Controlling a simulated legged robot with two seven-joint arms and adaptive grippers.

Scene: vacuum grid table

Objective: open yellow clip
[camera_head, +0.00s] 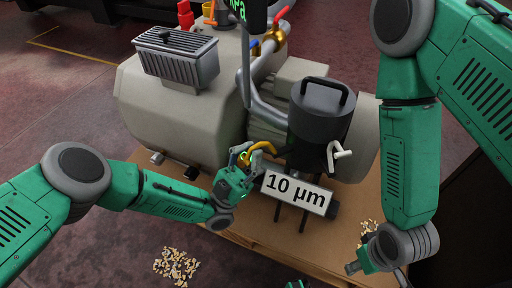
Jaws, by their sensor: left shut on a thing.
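The yellow clip (263,146) is a small curved piece on the front of the machine, just left of the dark grey cylindrical canister (321,118). My left gripper (249,156) is at the clip and shut on it, and its fingers cover part of the clip. I cannot tell how far the clip is turned. My right arm hangs down at the right with its wrist (405,245) near the bottom edge. The fingers of my right gripper are not clearly visible there.
A white box labelled "10 µm" (296,194) sits right beside my left gripper. A white T-shaped handle (338,155) sticks out by the canister. The large beige machine body (180,105) stands behind. Wood-like chips (175,266) lie on the floor in front.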

